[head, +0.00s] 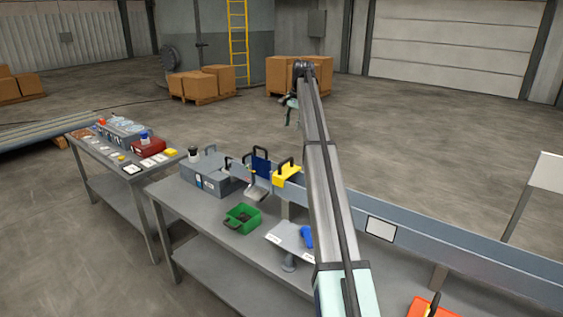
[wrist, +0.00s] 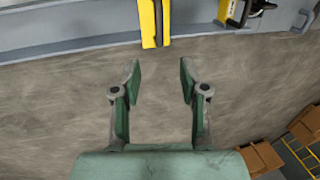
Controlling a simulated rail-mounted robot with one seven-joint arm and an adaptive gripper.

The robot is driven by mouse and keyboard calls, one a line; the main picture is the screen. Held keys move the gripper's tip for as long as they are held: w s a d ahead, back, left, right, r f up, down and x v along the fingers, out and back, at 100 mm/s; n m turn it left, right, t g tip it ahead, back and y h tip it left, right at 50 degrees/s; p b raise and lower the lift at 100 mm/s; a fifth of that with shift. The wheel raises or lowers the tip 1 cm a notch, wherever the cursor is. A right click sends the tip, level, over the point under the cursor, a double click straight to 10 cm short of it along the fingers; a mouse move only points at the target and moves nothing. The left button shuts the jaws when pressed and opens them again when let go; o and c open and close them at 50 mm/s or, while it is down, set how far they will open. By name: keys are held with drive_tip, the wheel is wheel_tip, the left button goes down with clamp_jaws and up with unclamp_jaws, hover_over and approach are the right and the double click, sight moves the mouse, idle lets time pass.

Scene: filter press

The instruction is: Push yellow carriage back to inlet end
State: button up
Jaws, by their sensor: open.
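The yellow carriage (head: 287,177) sits on the grey-blue rail of the press in the head view, with a black handle on top. A blue plate (head: 261,162) with a dark handle stands just left of it. My gripper (head: 290,112) is beyond the rail in the head view, apart from the carriage. In the wrist view my gripper (wrist: 159,76) is open and empty between its green fingers, over bare floor. A yellow part (wrist: 148,22), probably the carriage, hangs on the rail ahead of the fingertips. My arm hides part of the rail.
The rail (head: 440,247) runs along the bench to the right. A green bin (head: 242,217), a grey box (head: 207,174) and a small stand (head: 291,241) are on the bench. Another yellow part (wrist: 234,10) with black fittings is at the wrist view's upper right.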

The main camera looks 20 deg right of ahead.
sight(286, 160)
drive_tip(key=w+f+p, duration=0.1)
drive_tip(key=f, duration=0.4)
drive_tip(key=a+f+p, duration=0.1)
drive_tip(key=f+p, duration=0.1)
drive_tip(key=f, duration=0.4)
drive_tip(key=w+f+p, duration=0.1)
drive_tip(key=f, duration=0.4)
drive_tip(key=shift+w+a+f+p, duration=0.2)
drive_tip(key=shift+w+a+p, duration=0.1)
drive_tip(key=shift+p, duration=0.1)
clamp_jaws()
